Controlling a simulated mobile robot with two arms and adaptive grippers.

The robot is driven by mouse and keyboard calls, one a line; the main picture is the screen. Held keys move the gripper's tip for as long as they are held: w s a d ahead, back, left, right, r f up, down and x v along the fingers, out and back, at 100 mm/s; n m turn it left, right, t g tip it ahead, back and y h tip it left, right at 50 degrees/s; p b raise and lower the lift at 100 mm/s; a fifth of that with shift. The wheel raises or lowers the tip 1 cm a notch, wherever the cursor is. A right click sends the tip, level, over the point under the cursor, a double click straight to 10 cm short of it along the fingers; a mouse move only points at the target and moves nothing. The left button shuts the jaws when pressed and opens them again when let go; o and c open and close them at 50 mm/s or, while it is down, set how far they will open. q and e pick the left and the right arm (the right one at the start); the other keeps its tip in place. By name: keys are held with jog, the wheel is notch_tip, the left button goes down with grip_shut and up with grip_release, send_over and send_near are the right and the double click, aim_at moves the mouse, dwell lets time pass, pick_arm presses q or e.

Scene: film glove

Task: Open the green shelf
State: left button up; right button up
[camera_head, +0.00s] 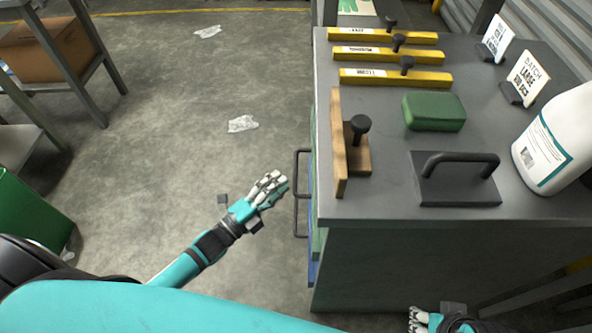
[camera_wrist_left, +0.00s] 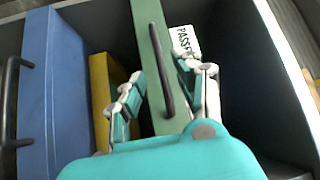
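The green shelf front (camera_wrist_left: 149,30) shows in the left wrist view as a long green panel with a dark bar handle (camera_wrist_left: 162,70). In the head view only a thin green edge (camera_head: 313,150) shows at the left side of the grey cabinet (camera_head: 450,215). My left gripper (camera_head: 272,186) is just left of the dark handles there. In the left wrist view its two fingers (camera_wrist_left: 163,98) are apart, one on each side of the green shelf's handle; I cannot tell whether they touch it. My right gripper (camera_head: 422,322) is at the bottom edge, mostly cut off.
A blue shelf front (camera_wrist_left: 55,85) with its own dark handle (camera_wrist_left: 10,95) lies beside the green one, with a yellow part (camera_wrist_left: 103,100) between. A green block (camera_head: 434,111), wooden piece (camera_head: 339,145) and white bottle (camera_head: 562,140) stand on the cabinet. The floor left is mostly clear.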

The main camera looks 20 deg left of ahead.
aim_at(296, 169)
pick_arm(q)
jog(key=x, duration=0.6)
jog(key=shift+w+d+b, duration=0.1)
jog(key=shift+w+b, duration=0.1)
jog(key=shift+b, duration=0.15)
grip_shut()
jog(key=shift+f, duration=0.1)
